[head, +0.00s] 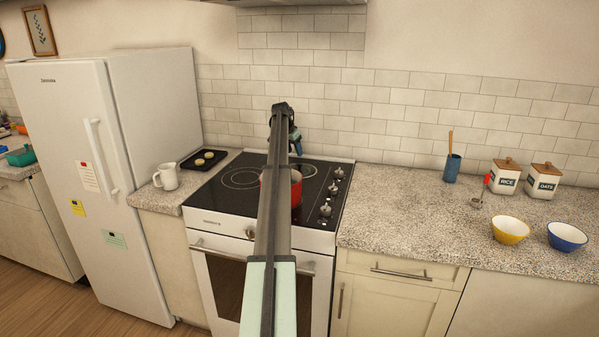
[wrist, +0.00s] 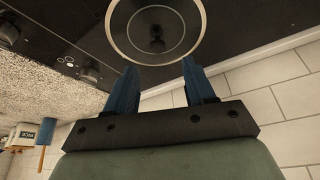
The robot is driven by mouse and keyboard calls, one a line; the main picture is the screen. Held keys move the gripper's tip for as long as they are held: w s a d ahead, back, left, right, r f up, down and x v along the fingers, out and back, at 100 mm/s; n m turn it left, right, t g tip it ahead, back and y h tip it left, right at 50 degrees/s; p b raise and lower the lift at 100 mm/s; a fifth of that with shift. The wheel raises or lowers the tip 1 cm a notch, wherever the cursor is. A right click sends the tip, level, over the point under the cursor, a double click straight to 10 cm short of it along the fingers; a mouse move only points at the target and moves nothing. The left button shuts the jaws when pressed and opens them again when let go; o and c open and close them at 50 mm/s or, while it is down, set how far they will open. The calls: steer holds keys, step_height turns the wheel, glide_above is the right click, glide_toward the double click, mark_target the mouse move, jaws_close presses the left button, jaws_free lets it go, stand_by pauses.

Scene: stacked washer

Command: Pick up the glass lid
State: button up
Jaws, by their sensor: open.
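The glass lid (wrist: 125,38) shows at the top of the wrist view as a round, see-through disc with a pale rim and a dark knob near its middle. It is over the black cooktop close to the tiled wall. In the head view my gripper (head: 294,137) is over the back of the stove, partly hidden by my arm.
A red pot (head: 296,190) stands on the cooktop (head: 232,185), partly behind my arm. Stove knobs (head: 332,188) line its right side. A black tray (head: 205,160) and white jug (head: 167,177) stand left. The tiled wall (wrist: 260,85) is close. The right counter (head: 400,205) has free room.

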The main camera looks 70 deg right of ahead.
mark_target(299, 164)
steer(key=shift+x, duration=3.95)
steer(key=shift+s+a, duration=0.1)
steer(key=shift+s, duration=0.05)
jaws_close()
